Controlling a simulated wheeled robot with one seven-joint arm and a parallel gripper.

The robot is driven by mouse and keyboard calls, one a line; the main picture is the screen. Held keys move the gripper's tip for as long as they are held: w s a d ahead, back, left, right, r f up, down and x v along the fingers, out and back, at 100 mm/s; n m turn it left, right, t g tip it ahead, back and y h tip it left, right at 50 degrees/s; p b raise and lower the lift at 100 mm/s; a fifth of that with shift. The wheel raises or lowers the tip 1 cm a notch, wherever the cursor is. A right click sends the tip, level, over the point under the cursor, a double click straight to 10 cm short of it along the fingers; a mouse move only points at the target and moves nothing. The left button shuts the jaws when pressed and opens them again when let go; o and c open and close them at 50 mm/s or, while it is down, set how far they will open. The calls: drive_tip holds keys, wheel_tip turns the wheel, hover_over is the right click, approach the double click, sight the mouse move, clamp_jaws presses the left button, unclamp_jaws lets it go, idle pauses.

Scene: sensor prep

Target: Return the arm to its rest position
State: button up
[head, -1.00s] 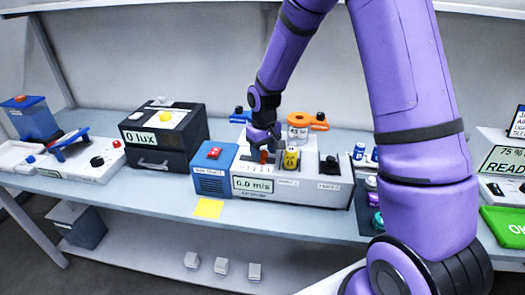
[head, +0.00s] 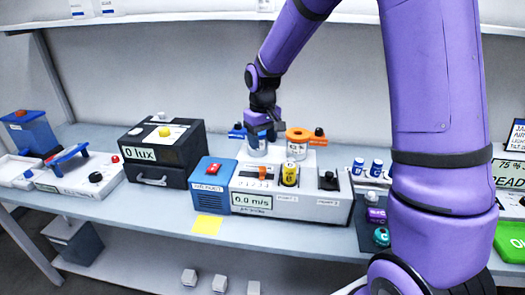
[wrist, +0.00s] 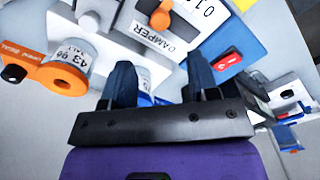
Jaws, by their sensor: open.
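My purple arm reaches in from the upper right of the head view. My gripper (head: 258,130) is above the back of the white device with the 0.0 m/s display (head: 290,203), in front of a jar with a blue part. In the wrist view my gripper (wrist: 163,88) shows two dark fingers spread apart with nothing held between them. Below the fingers are the damper panel (wrist: 150,25) with its orange knob and the orange-topped jar (wrist: 68,70). The arm is bent, with the gripper hanging down over the bench.
A shelf edge (head: 160,17) runs along the top. A yellow note (head: 207,225) lies at the bench front. Clear wall space lies behind the gripper.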

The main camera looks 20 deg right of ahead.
drive_tip(key=shift+r, duration=0.45)
drive_tip(key=s+r+t, duration=0.1)
drive_tip(key=s+r, duration=0.5)
drive_tip(key=s, duration=0.4)
drive_tip(key=s+d+r+m+t, duration=0.1)
drive_tip(key=s+r+t, duration=0.1)
drive_tip(key=s+r, duration=0.4)
drive_tip(key=s+d+r+m+t, duration=0.1)
drive_tip(key=s+r, duration=0.5)
drive_tip(key=s, duration=0.8)
drive_tip(key=shift+t, duration=0.6)
